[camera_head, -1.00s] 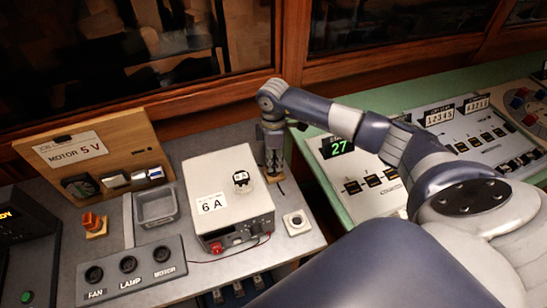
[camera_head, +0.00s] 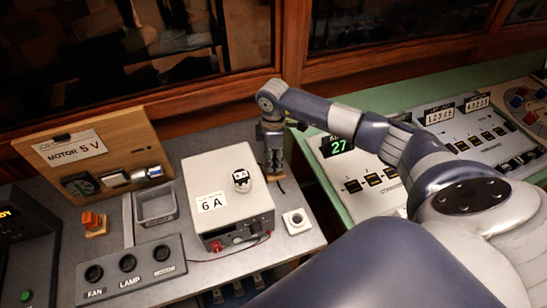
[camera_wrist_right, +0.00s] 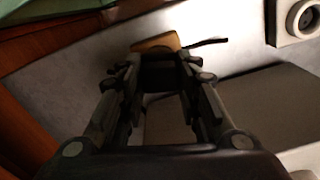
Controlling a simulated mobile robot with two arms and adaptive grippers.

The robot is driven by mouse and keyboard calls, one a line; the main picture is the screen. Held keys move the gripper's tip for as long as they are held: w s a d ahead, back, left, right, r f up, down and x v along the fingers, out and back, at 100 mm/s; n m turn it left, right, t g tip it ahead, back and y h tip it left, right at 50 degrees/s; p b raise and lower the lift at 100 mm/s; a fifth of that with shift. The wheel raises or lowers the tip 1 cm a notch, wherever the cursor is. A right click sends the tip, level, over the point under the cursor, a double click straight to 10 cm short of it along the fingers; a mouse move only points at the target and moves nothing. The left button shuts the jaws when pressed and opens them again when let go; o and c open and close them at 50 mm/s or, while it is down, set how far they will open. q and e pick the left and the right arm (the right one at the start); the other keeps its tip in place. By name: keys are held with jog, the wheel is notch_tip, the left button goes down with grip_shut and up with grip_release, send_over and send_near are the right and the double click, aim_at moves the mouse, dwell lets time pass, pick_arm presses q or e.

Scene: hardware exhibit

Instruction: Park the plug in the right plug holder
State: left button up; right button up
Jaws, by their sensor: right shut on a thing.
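Whether plug and block touch cannot be told. My left gripper is out of view.
The white 6 A box (camera_head: 228,190) stands close left of the gripper. A white square piece with a round top (camera_head: 296,221) is in front. The panel with FAN and LAMP sockets (camera_head: 130,270) and a grey tray (camera_head: 155,206) lie left. A green-edged console (camera_head: 345,205) stands right.

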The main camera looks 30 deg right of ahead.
jog(key=shift+f, duration=0.15)
jog(key=o, duration=1.1)
jog(key=shift+o, duration=0.5)
jog(key=o, duration=0.4)
jog(key=shift+o, duration=0.2)
jog(key=shift+r+p, duration=2.9)
jog(key=shift+r, duration=0.65)
jog(key=shift+s+f, duration=0.1)
